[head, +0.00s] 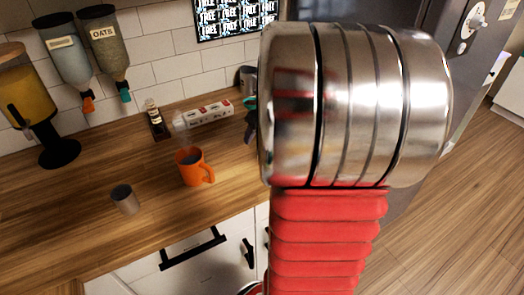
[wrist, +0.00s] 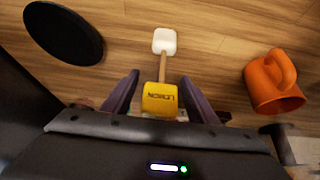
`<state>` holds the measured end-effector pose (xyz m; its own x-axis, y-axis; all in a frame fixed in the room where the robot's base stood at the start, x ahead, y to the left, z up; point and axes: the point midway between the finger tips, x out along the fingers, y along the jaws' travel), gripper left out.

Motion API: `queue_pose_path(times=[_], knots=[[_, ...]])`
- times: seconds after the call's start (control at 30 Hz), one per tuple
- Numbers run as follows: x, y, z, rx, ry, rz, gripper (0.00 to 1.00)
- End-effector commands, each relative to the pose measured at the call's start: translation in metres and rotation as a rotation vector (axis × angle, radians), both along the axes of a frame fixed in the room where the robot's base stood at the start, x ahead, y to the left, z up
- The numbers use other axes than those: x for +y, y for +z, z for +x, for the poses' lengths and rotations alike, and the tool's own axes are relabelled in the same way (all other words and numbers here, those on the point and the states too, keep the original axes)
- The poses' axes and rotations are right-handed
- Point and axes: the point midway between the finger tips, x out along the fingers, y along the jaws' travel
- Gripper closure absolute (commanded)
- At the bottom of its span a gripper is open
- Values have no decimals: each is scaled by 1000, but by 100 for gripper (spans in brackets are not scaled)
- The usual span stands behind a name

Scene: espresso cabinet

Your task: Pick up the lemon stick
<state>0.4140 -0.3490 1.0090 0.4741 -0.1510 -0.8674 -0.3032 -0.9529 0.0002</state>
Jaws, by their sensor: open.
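The lemon stick (wrist: 160,99) shows in the wrist view as a yellow block marked LEMON on a thin wooden stick. The stick runs up the picture to a small white block (wrist: 165,41) over the wood. My gripper (wrist: 160,92) is open, with one dark finger on each side of the yellow block. I see gaps between the block and the fingers. The block's lower edge meets the dark gripper body in the picture. I cannot make out the lemon stick in the head view, where my arm hides much of the right side.
An orange mug (head: 194,167) stands on the wooden counter, and it shows at right in the wrist view (wrist: 272,84). A black round base (wrist: 63,33) lies at upper left there. A grey cup (head: 125,199), a white box (head: 205,114) and dispensers (head: 110,50) are on the left.

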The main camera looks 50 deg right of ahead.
Motion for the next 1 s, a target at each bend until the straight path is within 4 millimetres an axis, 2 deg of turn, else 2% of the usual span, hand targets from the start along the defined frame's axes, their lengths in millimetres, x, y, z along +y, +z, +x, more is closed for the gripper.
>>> queue_pose_path(times=[0.13, 0.87, 1.0], knots=[[0, 0, 0, 0, 0, 0, 47], [0, 0, 0, 0, 1, 0, 98], [0, 0, 0, 0, 1, 0, 100]])
